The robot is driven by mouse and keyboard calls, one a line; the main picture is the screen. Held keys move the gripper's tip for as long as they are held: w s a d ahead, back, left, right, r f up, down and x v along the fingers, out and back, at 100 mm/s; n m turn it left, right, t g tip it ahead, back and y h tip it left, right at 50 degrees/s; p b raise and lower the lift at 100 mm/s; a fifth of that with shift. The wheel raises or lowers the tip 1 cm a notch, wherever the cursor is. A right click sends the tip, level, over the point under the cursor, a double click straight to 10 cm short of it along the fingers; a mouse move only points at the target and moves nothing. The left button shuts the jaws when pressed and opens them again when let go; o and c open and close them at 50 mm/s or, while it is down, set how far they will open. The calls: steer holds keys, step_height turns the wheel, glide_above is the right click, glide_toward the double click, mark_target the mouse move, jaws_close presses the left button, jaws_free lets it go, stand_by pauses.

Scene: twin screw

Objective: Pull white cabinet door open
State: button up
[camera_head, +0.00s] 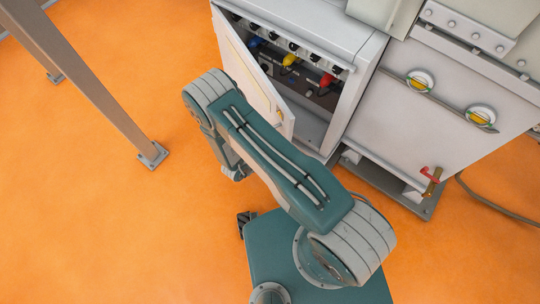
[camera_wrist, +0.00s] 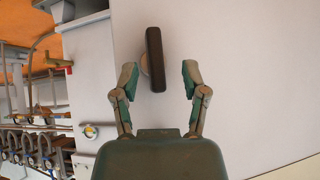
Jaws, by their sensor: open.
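The white cabinet (camera_head: 365,75) stands at the top centre of the head view. Its white door (camera_head: 240,60) is partly open, swung out to the left, and the inside shows. In the wrist view the door (camera_wrist: 245,60) is a broad pale surface with a dark upright bar handle (camera_wrist: 155,60). My gripper (camera_wrist: 159,70) is open, with one finger on each side of the handle; I cannot tell whether either touches it. My arm hides part of the door in the head view, and the fingers are not clear there.
Inside the cabinet are a yellow part (camera_head: 289,60), a red part (camera_head: 327,80) and several dark knobs. A grey cabinet (camera_head: 440,110) with two round yellow gauges adjoins at right. A metal post (camera_head: 100,85) stands at left. The orange floor (camera_head: 120,230) between is clear.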

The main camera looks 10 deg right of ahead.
steer(key=v, duration=0.8)
steer(key=shift+a+r, duration=0.25)
steer(key=shift+a, duration=0.1)
